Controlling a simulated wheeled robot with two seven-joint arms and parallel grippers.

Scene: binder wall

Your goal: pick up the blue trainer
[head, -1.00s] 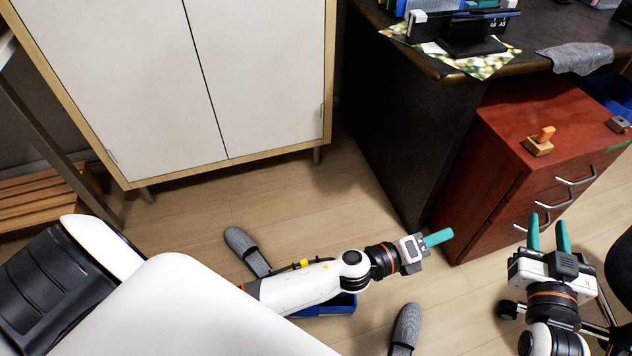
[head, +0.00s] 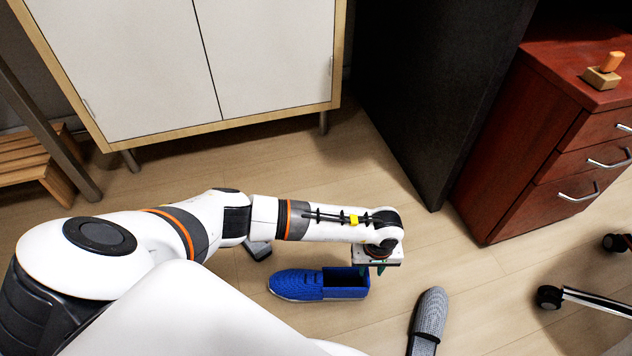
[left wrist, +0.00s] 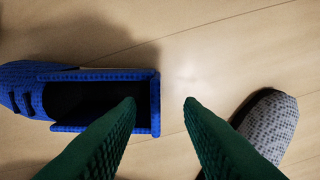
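The blue trainer (head: 315,284) lies on the wooden floor below my left arm, its toe to the left and its open heel end to the right. My left gripper (head: 377,267) points down over the heel end, partly hidden by its own wrist. My right gripper is out of view.
A grey slipper (head: 429,315) lies to the right of the trainer, also in the left wrist view (left wrist: 268,120). Another grey slipper is mostly hidden behind my left arm. A white cabinet (head: 270,60) and a red drawer unit (head: 520,150) stand behind. Chair legs (head: 590,301) are at right.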

